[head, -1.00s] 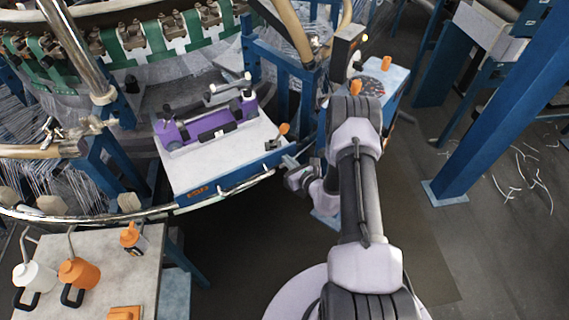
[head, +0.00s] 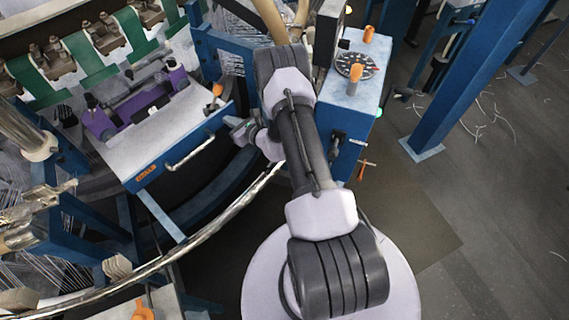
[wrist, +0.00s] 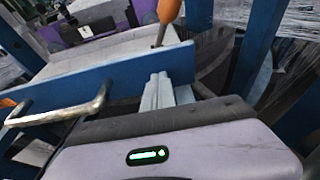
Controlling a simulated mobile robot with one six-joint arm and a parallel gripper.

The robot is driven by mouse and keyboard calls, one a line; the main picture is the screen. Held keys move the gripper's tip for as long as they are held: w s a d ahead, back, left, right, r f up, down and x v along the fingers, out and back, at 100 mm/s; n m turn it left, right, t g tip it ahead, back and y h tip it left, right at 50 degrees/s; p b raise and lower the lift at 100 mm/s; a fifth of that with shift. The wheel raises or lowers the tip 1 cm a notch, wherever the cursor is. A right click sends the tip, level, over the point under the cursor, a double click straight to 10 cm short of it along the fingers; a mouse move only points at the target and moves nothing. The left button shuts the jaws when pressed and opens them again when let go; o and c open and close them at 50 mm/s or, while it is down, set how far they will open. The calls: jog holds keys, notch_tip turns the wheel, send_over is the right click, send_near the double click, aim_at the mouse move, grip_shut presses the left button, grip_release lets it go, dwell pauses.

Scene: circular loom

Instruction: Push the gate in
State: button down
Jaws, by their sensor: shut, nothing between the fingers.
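The gate appears to be the white-topped unit with a blue front panel (head: 165,172) and a metal bar handle (head: 190,152), left of my arm in the head view. In the wrist view its blue front (wrist: 125,75) crosses the picture, with the handle (wrist: 60,115) at left. My gripper (head: 232,122) is by the right end of that front. Its fingers (wrist: 158,82) are shut and empty, at the blue front just below an orange-knobbed lever (wrist: 168,12). I cannot tell whether they touch it.
A purple fixture (head: 140,105) sits on the white top. A curved metal rail (head: 215,222) passes in front. A blue control box (head: 350,95) with a dial stands behind my arm. A blue post (head: 480,75) is at right; the floor beside it is mostly clear.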

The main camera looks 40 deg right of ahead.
aim_at(213, 106)
jog(key=w+b, duration=0.1)
jog(key=w, duration=0.2)
jog(key=w+b, duration=0.1)
jog(key=w, duration=0.2)
jog(key=w+b, duration=0.1)
jog(key=w, duration=0.2)
jog(key=shift+a, duration=0.4)
jog(key=shift+w, duration=0.4)
jog(key=shift+w+r, duration=0.1)
jog(key=shift+r, duration=0.15)
jog(key=shift+w+r, duration=0.1)
jog(key=shift+r, duration=0.05)
jog(key=shift+d, duration=0.1)
